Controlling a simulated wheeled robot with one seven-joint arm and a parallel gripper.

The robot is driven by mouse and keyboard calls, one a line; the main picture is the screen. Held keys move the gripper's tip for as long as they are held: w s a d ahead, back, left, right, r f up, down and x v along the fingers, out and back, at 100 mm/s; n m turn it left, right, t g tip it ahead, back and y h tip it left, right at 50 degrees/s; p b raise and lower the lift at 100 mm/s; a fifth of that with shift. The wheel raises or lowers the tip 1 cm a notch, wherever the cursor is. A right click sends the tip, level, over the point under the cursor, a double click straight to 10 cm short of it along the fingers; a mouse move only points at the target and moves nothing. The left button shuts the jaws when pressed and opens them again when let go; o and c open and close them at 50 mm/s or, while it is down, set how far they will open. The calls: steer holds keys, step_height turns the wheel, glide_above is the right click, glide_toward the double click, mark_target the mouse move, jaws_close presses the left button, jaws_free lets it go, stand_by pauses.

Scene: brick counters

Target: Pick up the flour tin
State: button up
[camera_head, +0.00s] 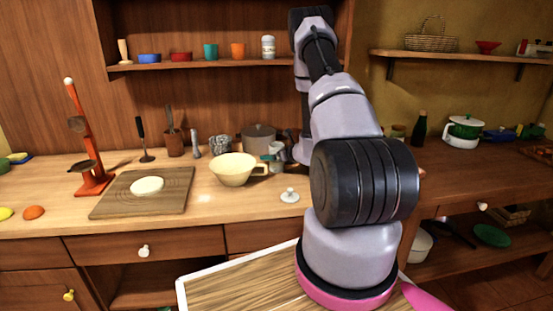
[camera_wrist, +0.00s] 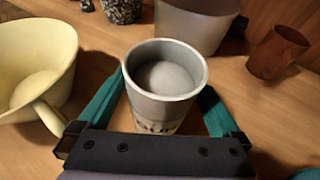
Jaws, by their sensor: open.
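The flour tin (camera_wrist: 165,115) is a pale grey-green open-topped cylinder in the wrist view. It stands upright on the counter with pale contents inside and partly hidden lettering on its near side. My gripper (camera_wrist: 162,92) is open, with one teal finger on each side of the tin. Whether the fingers touch the tin cannot be told. In the head view my gripper (camera_head: 284,151) is small and partly hidden by my arm, beside what appears to be the tin (camera_head: 270,152).
A cream bowl with a handle (camera_head: 233,170) stands just left of the tin. A grey pot (camera_head: 259,137) stands behind it, and a brown cup (camera_wrist: 277,53) is to the right in the wrist view. A small knobbed lid (camera_head: 289,196) lies in front on the counter.

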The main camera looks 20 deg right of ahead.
steer(key=shift+w+a+f, duration=0.1)
steer(key=shift+w+f, duration=0.15)
steer(key=shift+w, duration=0.45)
jaws_close()
steer(key=shift+r, duration=0.15)
step_height(320, 180, up, 10)
steer(key=shift+f, duration=0.1)
